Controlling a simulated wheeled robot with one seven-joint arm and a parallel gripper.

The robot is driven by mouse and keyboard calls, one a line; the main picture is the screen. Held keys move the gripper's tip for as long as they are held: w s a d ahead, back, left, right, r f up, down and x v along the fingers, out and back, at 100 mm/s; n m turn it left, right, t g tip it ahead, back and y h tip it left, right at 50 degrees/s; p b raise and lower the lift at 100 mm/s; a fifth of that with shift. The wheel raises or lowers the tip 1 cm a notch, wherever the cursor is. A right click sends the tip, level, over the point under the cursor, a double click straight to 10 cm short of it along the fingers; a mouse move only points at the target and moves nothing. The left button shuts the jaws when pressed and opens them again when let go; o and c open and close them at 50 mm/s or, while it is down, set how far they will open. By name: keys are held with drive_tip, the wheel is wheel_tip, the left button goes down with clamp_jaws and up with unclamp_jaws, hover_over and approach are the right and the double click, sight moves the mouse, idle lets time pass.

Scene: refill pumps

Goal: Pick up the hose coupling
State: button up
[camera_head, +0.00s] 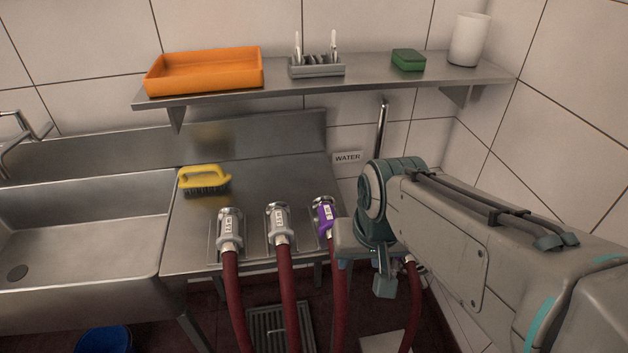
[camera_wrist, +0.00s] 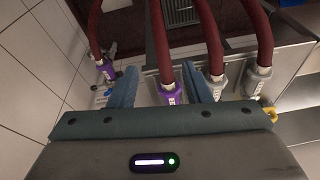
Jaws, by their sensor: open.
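A purple hose coupling (camera_head: 323,215) with a white label stands on the steel counter in the head view, its red hose hanging down in front. Two grey couplings (camera_head: 279,222) (camera_head: 229,230) stand in a row to its left. In the wrist view, my gripper (camera_wrist: 160,68) is open, and the purple coupling (camera_wrist: 171,86) appears between its two teal fingers, nearer the right one. I cannot tell how far it is from them. The grey couplings (camera_wrist: 215,88) (camera_wrist: 258,82) are right of the fingers. Another purple coupling (camera_wrist: 106,70) is left of them, by the wall.
A yellow brush (camera_head: 204,179) lies on the counter behind the couplings, with a sink (camera_head: 75,235) at left. A wall shelf (camera_head: 375,77) holds an orange tray (camera_head: 205,72), a grey rack, a green sponge and a white cup. A WATER sign (camera_head: 347,157) is on the wall. Red hoses hang close together.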

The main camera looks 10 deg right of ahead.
drive_tip(key=w+m+y+p, duration=0.1)
drive_tip(key=w+m+y, duration=0.1)
drive_tip(key=w+m, duration=0.45)
drive_tip(key=m+t+p, duration=0.2)
drive_tip(key=m+p, duration=0.2)
drive_tip(key=m, duration=2.5)
approach(330, 212)
drive_tip(key=shift+y, duration=0.3)
drive_tip(key=x, duration=0.1)
drive_tip(key=b+x, duration=0.1)
drive_tip(key=x, duration=0.1)
drive_tip(key=b+x, duration=0.1)
drive_tip(key=shift+w+d+f, duration=0.25)
drive_tip(key=shift+d, duration=0.05)
drive_tip(key=b+x, duration=0.1)
drive_tip(key=x, duration=0.5)
drive_tip(key=shift+s+a+b, duration=0.1)
drive_tip(key=shift+s+b, duration=0.1)
drive_tip(key=shift+b, duration=0.2)
drive_tip(key=c, duration=0.9)
drive_tip(key=shift+r, duration=0.1)
